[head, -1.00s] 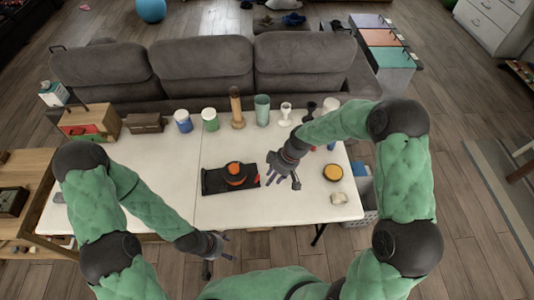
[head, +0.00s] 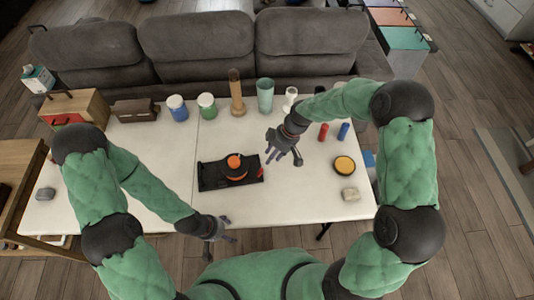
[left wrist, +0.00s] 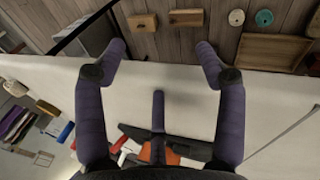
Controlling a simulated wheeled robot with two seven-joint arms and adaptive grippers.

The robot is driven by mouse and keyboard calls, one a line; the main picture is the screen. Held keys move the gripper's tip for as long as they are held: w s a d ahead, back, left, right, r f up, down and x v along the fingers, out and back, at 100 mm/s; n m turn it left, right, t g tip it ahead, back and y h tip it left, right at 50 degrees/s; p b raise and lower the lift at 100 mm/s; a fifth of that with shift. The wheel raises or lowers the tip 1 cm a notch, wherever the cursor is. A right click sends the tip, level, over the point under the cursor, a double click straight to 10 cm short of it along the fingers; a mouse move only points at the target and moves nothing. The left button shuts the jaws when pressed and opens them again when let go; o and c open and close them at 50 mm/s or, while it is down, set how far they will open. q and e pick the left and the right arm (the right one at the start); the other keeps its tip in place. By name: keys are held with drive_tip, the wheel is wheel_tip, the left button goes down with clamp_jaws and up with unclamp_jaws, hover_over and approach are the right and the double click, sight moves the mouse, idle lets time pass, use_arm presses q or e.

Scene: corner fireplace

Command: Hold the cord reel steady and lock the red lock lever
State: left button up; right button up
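The cord reel (head: 233,179) is a black flat base with a round black and orange drum, lying on the white table. It also shows partly at the bottom of the left wrist view (left wrist: 190,149), behind my fingers. The red lock lever (head: 261,173) is a small red piece at the base's right end. My left gripper (head: 224,232) is open and empty at the table's front edge, in front of the reel; its purple fingers are spread in the left wrist view (left wrist: 160,75). My right gripper (head: 282,154) looks open and empty, above and right of the reel, apart from the lever.
A yellow-topped round tin (head: 344,164) and a pale stone-like block (head: 350,194) lie to the right. Red (head: 323,132) and blue (head: 344,131) small cylinders stand behind them. Jars, a wooden vase (head: 237,95) and a glass (head: 265,96) line the back.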

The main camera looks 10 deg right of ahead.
sight(200, 179)
use_arm(q)
drive_tip(key=shift+f, duration=0.1)
drive_tip(key=shift+c, duration=0.2)
